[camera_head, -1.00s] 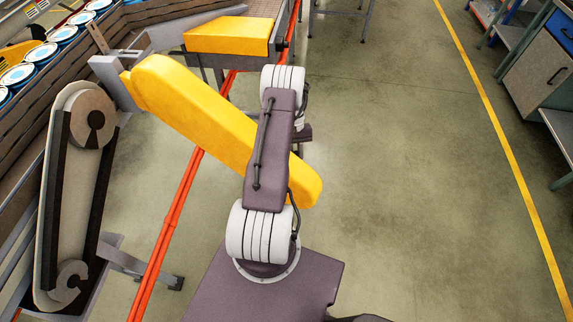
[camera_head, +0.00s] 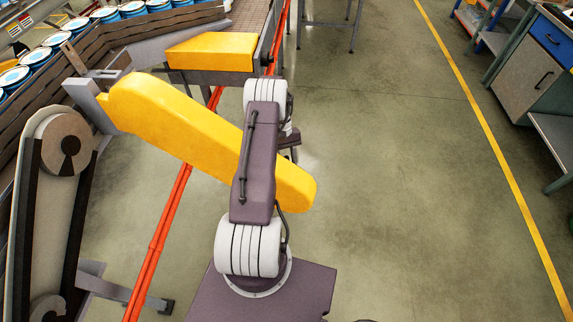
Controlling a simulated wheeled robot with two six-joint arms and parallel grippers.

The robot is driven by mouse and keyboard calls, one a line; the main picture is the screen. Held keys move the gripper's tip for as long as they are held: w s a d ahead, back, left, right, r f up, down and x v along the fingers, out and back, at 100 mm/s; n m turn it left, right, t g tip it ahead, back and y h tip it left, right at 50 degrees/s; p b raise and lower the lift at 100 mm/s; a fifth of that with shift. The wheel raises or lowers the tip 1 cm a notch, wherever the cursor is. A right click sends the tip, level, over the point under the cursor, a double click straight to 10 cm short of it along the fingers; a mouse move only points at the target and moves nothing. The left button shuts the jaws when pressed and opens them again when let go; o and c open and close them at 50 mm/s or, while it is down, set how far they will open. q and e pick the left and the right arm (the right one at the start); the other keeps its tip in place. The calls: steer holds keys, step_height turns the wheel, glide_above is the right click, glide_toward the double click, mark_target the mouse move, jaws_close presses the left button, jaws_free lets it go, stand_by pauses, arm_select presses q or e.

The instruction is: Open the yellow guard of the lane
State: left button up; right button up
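The yellow guard (camera_head: 190,125) is a long rounded cover joined at its left end to a grey bracket (camera_head: 90,105) beside the lane. It stands swung out to the right, away from the belt drive. The drive's upper pulley (camera_head: 66,143) and dark belt lie uncovered at the left. One of my arms, seemingly the left, rises from the bottom middle and crosses in front of the guard's right part. My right gripper is not in view.
A second yellow cover (camera_head: 212,52) sits on the conveyor behind. Blue-lidded cans (camera_head: 55,40) line the lane at upper left. An orange-red rail (camera_head: 170,220) runs along the floor side. A workbench (camera_head: 540,60) stands at upper right; the floor between is clear.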

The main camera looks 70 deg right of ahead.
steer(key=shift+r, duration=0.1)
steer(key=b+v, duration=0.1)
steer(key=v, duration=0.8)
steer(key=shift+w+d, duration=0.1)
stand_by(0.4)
